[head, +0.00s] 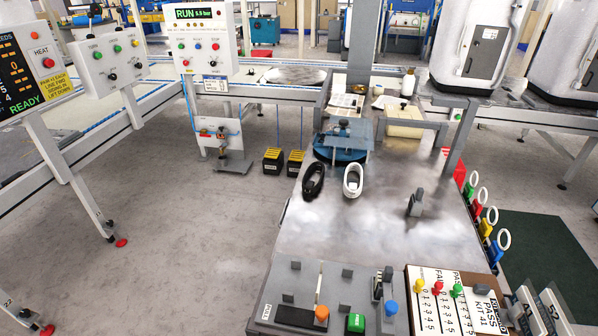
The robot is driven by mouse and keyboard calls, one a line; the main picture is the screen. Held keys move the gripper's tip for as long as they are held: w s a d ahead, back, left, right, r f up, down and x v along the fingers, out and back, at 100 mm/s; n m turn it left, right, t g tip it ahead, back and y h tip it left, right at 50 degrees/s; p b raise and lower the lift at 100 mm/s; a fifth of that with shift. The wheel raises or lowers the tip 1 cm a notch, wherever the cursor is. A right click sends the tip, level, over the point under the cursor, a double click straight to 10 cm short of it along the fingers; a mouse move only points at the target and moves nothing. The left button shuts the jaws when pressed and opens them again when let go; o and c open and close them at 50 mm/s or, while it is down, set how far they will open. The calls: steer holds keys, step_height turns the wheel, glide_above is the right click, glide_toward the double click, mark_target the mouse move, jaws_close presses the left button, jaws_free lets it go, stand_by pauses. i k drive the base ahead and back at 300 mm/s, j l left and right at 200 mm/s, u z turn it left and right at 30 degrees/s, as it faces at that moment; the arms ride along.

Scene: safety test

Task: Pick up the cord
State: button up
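Two coiled cords lie side by side on the grey metal workbench (360,245), towards its far left part. One is a black coil (313,181) close to the left edge. The other is a white coil (352,180) just right of it, with a small gap between them. Each looks like an upright oval loop with a dark patch near its top. My gripper does not show in the head view.
A blue round base with a grey plate (345,138) stands just behind the coils. A small dark grey fixture (415,203) stands to their right. A grey panel (318,300) with coloured knobs and a scale board (452,302) fill the front. The bench's middle is clear.

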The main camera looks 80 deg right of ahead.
mark_target(353, 192)
steer(key=i+z, duration=0.45)
steer(key=i+j+z, duration=0.25)
steer(key=i+z, duration=0.2)
steer(key=i, duration=0.25)
steer(key=i+l+z, duration=0.15)
steer(key=z, duration=0.3)
steer(key=i+l+z, duration=0.1)
steer(key=i+z, duration=0.15)
steer(key=z, duration=0.15)
steer(key=i+z, duration=0.25)
steer(key=z, duration=0.2)
steer(key=i+z, duration=0.2)
steer(key=z, duration=0.2)
steer(key=i+j+z, duration=0.2)
steer(key=z, duration=0.25)
